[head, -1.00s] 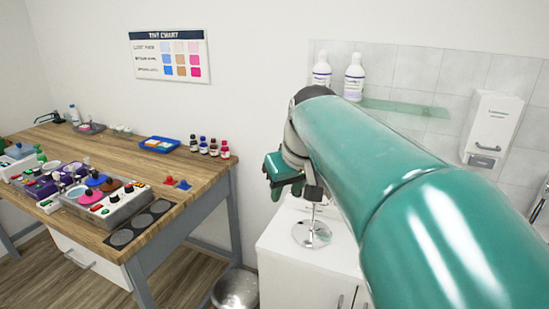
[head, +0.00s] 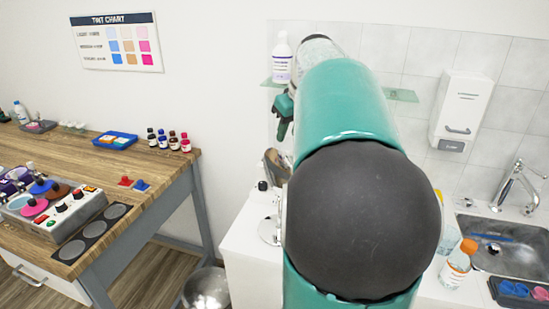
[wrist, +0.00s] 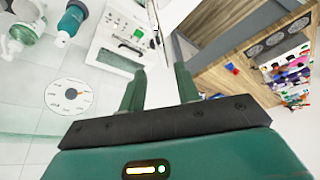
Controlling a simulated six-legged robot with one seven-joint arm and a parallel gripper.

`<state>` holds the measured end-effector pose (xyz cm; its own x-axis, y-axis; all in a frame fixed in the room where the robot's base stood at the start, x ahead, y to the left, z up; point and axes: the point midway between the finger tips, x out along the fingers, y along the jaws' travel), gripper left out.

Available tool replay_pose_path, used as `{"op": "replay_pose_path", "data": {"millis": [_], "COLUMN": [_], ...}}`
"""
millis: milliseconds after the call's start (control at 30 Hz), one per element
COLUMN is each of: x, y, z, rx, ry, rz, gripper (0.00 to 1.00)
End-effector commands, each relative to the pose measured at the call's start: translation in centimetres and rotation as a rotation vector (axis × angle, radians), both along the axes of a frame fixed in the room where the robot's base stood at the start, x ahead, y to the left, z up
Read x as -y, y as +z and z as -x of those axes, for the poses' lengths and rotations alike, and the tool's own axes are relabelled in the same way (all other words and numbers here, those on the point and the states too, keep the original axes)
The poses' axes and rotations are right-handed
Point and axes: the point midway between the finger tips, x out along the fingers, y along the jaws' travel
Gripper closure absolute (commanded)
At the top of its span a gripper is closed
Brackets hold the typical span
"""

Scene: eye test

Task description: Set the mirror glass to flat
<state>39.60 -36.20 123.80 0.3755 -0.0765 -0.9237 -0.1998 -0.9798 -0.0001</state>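The mirror glass (head: 275,164) shows as a narrow, tilted oval at the left edge of my arm in the head view, partly hidden by it. Its round chrome base (head: 268,230) stands on the white counter, also partly covered. I cannot tell the exact angle of the glass. My gripper (head: 284,112) shows only in part in the head view, above the mirror and apart from it in the picture. In the wrist view my gripper (wrist: 160,75) has its two fingers apart with nothing held between them. I cannot make out the mirror for sure in the wrist view.
A white bottle (head: 282,60) stands on the glass shelf (head: 400,95) behind my arm. A wall dispenser (head: 462,105), a sink (head: 505,255) and an orange-capped bottle (head: 457,265) are at the right. The wooden workbench (head: 150,175) with several items is at the left.

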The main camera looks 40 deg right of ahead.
Motion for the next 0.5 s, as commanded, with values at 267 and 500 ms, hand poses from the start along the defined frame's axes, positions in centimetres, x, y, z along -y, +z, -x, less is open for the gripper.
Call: {"op": "replay_pose_path", "data": {"millis": [267, 500], "x": [0.2, 0.5], "y": [-5.2, -9.1], "z": [-2.1, -3.9], "rx": [-0.002, -0.002], "ry": [0.002, 0.004], "rz": [-0.003, -0.002], "gripper": [0.68, 0.68]}}
